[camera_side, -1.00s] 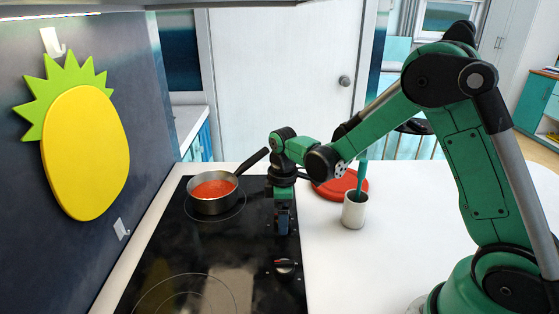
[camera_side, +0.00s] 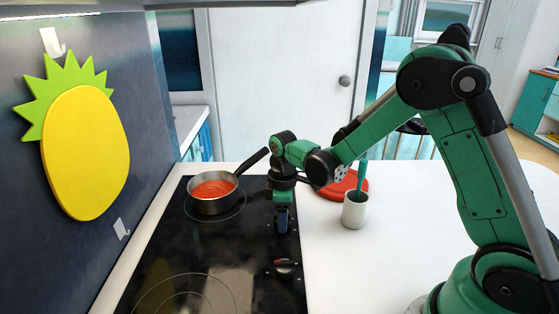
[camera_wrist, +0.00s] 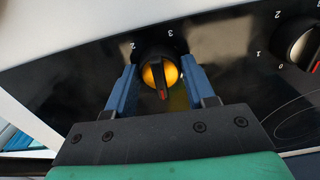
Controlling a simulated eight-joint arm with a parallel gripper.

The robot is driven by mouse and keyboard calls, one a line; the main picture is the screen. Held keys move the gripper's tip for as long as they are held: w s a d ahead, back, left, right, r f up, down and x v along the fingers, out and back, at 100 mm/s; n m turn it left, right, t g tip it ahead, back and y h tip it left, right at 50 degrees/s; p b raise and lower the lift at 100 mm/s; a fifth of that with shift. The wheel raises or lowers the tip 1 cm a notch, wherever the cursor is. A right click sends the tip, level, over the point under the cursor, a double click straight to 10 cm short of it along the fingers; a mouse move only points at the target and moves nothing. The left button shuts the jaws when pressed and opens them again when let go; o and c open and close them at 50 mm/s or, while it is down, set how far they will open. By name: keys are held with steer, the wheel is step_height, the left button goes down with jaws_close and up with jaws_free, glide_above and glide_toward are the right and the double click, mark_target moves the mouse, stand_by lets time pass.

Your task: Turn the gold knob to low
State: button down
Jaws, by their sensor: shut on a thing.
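The gold knob (camera_wrist: 150,75) shows in the wrist view on the black cooktop panel, with a dark bar across its face. A red mark on the bar points toward the bottom of the picture, toward my gripper body. The printed numbers 2 and 3 show beyond the knob, and its other markings are hidden. My gripper (camera_wrist: 159,70) is shut on the knob, with one blue finger at each side. In the side view my gripper (camera_side: 283,222) points down at the cooktop's right edge and hides the gold knob.
A second knob (camera_side: 285,268) sits nearer the camera on the cooktop (camera_side: 180,250). A pan (camera_side: 214,206) of red sauce stands on the back burner, its handle reaching toward my wrist. A white cup (camera_side: 354,211) with a teal utensil and a red round item (camera_side: 330,190) stand to the right.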

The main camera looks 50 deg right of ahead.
steer(key=m, duration=1.3)
stand_by(0.5)
steer(key=shift+c, duration=1.4)
jaws_free()
steer(key=shift+r, duration=2.8)
